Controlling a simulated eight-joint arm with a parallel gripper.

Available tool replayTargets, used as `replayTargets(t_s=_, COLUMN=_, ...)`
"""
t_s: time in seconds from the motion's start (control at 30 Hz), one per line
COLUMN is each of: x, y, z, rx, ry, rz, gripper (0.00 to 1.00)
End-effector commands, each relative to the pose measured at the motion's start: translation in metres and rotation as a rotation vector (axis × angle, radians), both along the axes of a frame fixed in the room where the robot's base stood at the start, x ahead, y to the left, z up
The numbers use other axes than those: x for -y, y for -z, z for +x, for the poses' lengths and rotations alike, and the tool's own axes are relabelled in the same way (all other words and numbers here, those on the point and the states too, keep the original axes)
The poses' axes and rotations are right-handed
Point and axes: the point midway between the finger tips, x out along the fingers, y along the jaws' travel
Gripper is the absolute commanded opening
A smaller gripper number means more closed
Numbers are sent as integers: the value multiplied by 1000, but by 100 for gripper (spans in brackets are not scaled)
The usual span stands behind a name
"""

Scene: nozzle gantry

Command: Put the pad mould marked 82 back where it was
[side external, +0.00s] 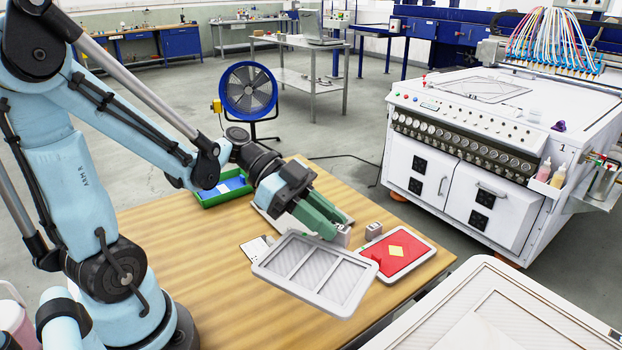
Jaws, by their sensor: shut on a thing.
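A grey pad mould (315,271) with three ribbed panels is at the front of the wooden table. My gripper (331,229), with green fingers, is at its far edge, shut on a small grey block (342,236) that appears to belong to this mould. The mould looks tilted and seems held above the table; the gap beneath is hard to judge. Its mark is too small to read.
A pale flat tray or mould (262,211) is partly hidden behind my gripper. A white card (255,249) lies left of the grey mould. A green tray (226,190) with blue contents sits at the back left. The table's (190,275) left part is clear.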

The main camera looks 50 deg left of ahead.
Motion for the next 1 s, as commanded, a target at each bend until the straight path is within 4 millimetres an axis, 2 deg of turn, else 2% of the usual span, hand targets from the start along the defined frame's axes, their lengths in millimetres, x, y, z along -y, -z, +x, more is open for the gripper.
replayTargets(t_s=0.1, x=0, y=11, z=1, rx=0, ry=0, rz=-2, gripper=0)
replayTargets(t_s=0.37, x=-7, y=23, z=4, rx=-1, ry=-2, rz=-1, gripper=0)
replayTargets(t_s=1.0, x=-87, y=76, z=37, rx=-1, ry=-3, rz=-2, gripper=0)
